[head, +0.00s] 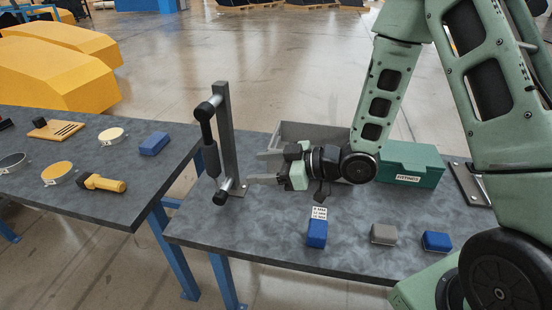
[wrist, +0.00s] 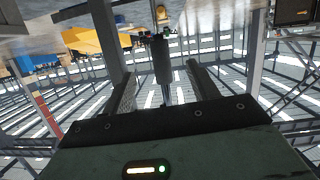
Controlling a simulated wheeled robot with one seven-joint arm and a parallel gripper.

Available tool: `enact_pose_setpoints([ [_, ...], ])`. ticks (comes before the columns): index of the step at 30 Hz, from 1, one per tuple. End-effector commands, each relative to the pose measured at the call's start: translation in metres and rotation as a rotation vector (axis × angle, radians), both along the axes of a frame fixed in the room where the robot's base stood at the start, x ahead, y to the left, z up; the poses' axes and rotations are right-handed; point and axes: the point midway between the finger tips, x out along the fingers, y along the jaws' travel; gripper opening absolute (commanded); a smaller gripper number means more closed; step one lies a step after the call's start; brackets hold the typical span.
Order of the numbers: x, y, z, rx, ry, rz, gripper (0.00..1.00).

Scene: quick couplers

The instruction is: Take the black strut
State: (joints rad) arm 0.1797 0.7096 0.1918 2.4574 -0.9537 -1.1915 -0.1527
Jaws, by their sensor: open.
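The black strut (head: 210,150) stands nearly upright beside a grey post (head: 226,130) at the left end of the near table. It is held between an upper and a lower mount on that post. My gripper (head: 260,168) is open and empty, to the right of the post, with its fingers pointing left toward it. In the wrist view the strut (wrist: 162,62) shows as a dark cylinder with a thinner rod, framed between my two spread fingers (wrist: 160,88). The head view shows a gap between the fingertips and the strut.
A grey open bin (head: 310,132) and a green box (head: 412,165) stand behind my gripper. A labelled blue block (head: 317,232), a grey block (head: 384,234) and another blue block (head: 436,241) lie along the front. A left table holds a yellow-handled tool (head: 103,183) and several discs.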

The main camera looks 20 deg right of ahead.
Motion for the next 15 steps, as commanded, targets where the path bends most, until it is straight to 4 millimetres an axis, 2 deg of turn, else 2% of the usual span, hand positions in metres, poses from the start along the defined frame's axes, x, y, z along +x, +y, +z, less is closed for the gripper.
enact_pose_setpoints([
  [3,-0.005,-0.014,0.006,0.146,-0.055,0.014,0.59],
  [8,-0.01,-0.023,0.015,0.254,-0.101,0.024,0.59],
  [11,-0.008,-0.021,0.018,0.274,-0.11,0.027,0.59],
  [15,0.0,-0.007,0.019,0.275,-0.111,0.03,0.59],
])
